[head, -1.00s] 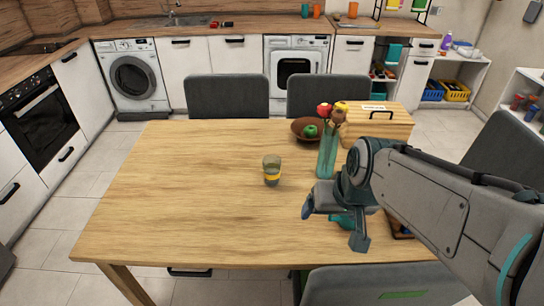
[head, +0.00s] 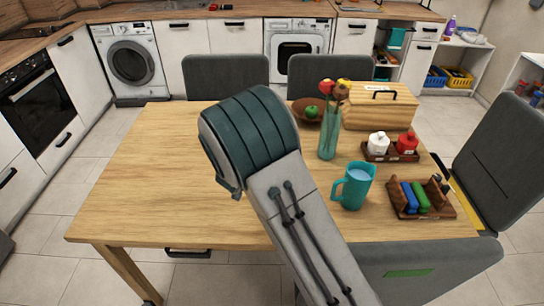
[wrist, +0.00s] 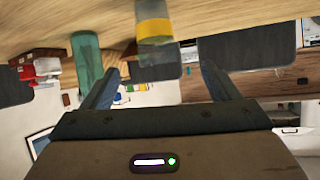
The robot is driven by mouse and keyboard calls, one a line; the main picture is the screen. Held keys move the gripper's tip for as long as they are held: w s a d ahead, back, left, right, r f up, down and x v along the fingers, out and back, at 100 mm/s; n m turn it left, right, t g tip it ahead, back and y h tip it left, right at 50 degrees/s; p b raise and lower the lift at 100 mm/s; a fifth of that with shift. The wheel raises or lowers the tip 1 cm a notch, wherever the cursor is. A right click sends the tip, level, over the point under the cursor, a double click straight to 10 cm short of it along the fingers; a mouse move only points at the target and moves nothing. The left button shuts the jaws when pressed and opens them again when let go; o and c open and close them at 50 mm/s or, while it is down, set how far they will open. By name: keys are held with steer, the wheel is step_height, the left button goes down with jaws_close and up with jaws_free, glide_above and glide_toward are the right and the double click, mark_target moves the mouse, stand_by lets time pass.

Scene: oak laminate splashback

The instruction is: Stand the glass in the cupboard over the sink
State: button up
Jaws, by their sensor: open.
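The glass (wrist: 154,28), clear with a yellow band, shows in the wrist view at the top middle, on the table and ahead of the gap between my fingers. In the head view my arm hides it. My gripper (wrist: 160,70) is open and empty, its two dark fingers spread toward the glass; whether they reach around it I cannot tell. In the head view the fingers are hidden behind my arm. The cupboard over the sink is not in view.
On the wooden table (head: 150,190) stand a teal flower vase (head: 328,132), a brown bowl (head: 303,108), a wooden box (head: 380,108), a teal mug (head: 353,186), a shaker tray (head: 378,157) and a rack (head: 440,208). Grey chairs surround it. The table's left part is clear.

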steer(key=shift+t+h, duration=0.3)
steer(key=shift+h, duration=0.5)
steer(key=x, duration=0.3)
steer(key=f+x, duration=0.1)
steer(key=x, duration=0.2)
steer(key=f+x, duration=0.1)
steer(key=x, duration=0.2)
steer(key=shift+s+a, duration=0.25)
steer(key=shift+s, duration=0.15)
steer(key=shift+r+p+x, duration=0.15)
steer(key=shift+p+x, duration=0.2)
steer(key=shift+x, duration=1.05)
steer(key=shift+r+p+x, duration=0.15)
steer(key=shift+p+x, duration=0.2)
steer(key=shift+x, duration=1)
steer(key=shift+w+a, duration=0.1)
steer(key=shift+w, duration=0.05)
steer(key=c, duration=1.3)
steer(key=shift+r, duration=0.1)
